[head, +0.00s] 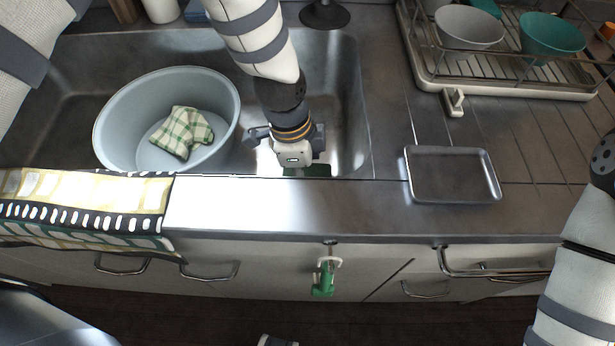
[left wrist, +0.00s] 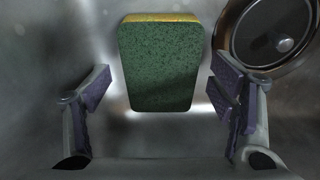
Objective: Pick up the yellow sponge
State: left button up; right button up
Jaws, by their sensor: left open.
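The sponge (left wrist: 160,65) shows in the left wrist view with a speckled green face and a thin yellow edge along its top. It lies in the metal sink. In the head view only a dark green strip of it (head: 312,170) shows, beside and below my left gripper (head: 290,150), which hides the rest. My left gripper is open over the sink. In the left wrist view its two purple-padded fingers (left wrist: 160,92) stand apart, left and right of the sponge, with a gap on each side. My right gripper is out of view; only part of my right arm shows.
A grey-blue basin (head: 222,120) holding a checked cloth (head: 182,132) stands in the sink, left of my gripper. A round drain (left wrist: 262,30) is near the sponge. The sink's front ledge (head: 300,205) is close. A metal tray (head: 452,175) and dish rack (head: 520,90) are at right.

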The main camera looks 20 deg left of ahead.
pick_arm(q)
jog(key=shift+r, duration=0.15)
jog(key=c, duration=0.8)
